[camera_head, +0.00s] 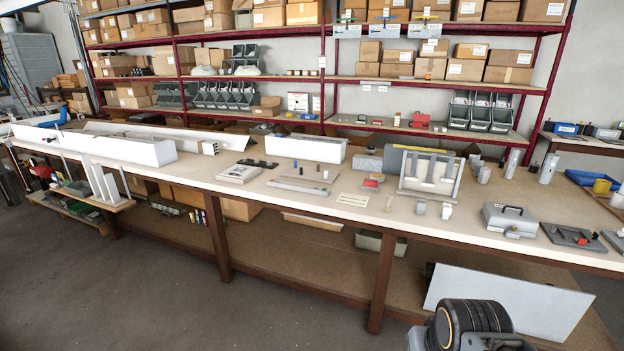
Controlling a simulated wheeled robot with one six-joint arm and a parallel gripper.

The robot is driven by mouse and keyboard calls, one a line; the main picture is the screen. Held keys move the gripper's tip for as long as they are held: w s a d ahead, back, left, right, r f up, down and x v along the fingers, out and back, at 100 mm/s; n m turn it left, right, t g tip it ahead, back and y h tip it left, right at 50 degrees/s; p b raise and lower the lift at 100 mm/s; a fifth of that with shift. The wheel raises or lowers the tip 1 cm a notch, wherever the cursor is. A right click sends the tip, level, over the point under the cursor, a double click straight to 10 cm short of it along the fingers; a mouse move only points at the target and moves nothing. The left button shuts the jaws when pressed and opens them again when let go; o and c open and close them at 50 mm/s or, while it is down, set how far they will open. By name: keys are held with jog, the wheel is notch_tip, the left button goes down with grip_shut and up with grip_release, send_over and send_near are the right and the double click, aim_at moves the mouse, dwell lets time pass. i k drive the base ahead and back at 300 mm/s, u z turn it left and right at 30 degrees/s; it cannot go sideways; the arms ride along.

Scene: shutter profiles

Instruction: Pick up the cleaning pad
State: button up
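I cannot tell for sure which thing is the cleaning pad. A small red block (370,184) lies on the long workbench (330,205), near the middle. A flat grey-white block (239,173) lies further left on the bench. Either is too small to make out clearly. Part of my own arm shows at the bottom right, below the bench's front edge. The fingertips of my gripper are not in view, so its state and anything in it are hidden.
Long white profiles (110,148) lie on the left of the bench. A slotted grey rack (430,174) and a grey case with a handle (509,219) stand on the right. Shelves with boxes are behind. A white panel (508,302) leans below. The floor (140,290) in front is clear.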

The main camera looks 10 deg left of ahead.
aim_at(369, 185)
jog(key=z, duration=0.1)
jog(key=i, duration=2.55)
jog(key=u, duration=0.2)
